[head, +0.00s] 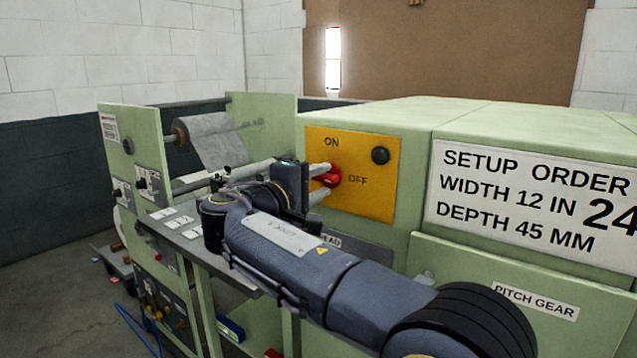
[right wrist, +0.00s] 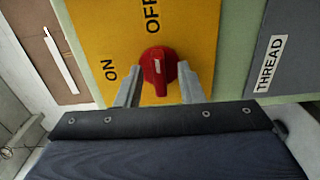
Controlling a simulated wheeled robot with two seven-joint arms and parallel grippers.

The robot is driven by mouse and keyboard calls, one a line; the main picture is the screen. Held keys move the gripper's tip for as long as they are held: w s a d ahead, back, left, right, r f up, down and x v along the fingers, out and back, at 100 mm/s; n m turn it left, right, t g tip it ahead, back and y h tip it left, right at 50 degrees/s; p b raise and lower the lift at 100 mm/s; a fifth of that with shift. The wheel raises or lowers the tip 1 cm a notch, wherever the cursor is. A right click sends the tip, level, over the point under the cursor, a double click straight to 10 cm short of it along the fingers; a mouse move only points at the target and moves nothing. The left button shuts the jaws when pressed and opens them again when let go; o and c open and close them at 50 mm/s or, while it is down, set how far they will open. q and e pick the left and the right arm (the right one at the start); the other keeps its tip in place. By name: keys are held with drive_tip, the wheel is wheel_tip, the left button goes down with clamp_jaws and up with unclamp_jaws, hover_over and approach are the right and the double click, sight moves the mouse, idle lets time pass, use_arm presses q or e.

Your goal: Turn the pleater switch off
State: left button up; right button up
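The pleater switch is a red rotary knob (head: 328,178) on a yellow panel (head: 365,200) marked ON at the top and OFF at the right. In the right wrist view the knob (right wrist: 158,72) has a raised ridge with a white mark, and the marked end lies toward the OFF label. My right gripper (head: 319,182) is open at the panel. Its fingers (right wrist: 158,87) stand apart on either side of the knob; I cannot tell whether the right-hand finger touches it. My left gripper is out of view.
A black round button (head: 380,155) sits at the panel's upper right. A setup order sign (head: 535,205) is to the right. A roll of grey material (head: 205,135) hangs at the left. A grey plate marked THREAD (right wrist: 270,62) borders the panel in the wrist view.

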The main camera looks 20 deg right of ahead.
drive_tip(key=v, duration=0.7)
drive_tip(key=shift+s+a, duration=0.25)
drive_tip(key=shift+a, duration=0.05)
